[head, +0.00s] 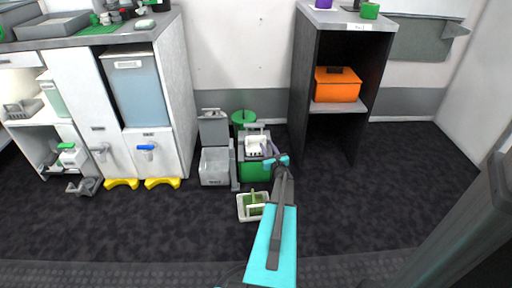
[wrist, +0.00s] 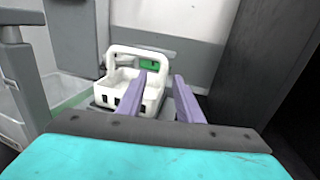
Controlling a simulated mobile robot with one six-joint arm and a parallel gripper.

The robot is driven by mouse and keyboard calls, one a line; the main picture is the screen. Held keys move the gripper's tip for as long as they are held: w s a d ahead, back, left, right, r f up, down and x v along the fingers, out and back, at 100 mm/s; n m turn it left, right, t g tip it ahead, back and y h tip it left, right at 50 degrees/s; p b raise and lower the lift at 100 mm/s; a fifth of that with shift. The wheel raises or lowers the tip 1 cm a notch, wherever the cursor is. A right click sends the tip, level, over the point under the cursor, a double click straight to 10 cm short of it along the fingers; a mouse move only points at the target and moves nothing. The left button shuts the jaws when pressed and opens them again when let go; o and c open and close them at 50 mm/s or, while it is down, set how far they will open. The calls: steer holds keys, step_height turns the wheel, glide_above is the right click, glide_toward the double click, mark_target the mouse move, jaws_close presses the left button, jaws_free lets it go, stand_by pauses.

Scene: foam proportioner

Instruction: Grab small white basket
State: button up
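The small white basket (head: 256,148) with a raised handle sits on top of a grey and green unit in the head view. In the wrist view the basket (wrist: 122,79) stands upright just ahead, left of centre. My gripper (head: 272,160) is at the right front of the basket. Its two purple fingers (wrist: 160,88) are apart, with a clear gap between them. The left finger covers part of the basket's front right; the right finger is to the right of the basket. I cannot tell whether either finger touches it.
A grey bin (head: 215,167) stands left of the green unit (head: 256,172). A light tray (head: 253,207) with green contents lies on the floor in front. A dark shelf (head: 338,130) with an orange box (head: 337,85) stands to the right. Dark floor is open at the left front.

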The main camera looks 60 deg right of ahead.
mark_target(265, 141)
steer(key=shift+b+x, duration=1.05)
steer(key=shift+x, duration=0.9)
steer(key=shift+w+d, duration=0.4)
steer(key=shift+d, duration=0.2)
jaws_close()
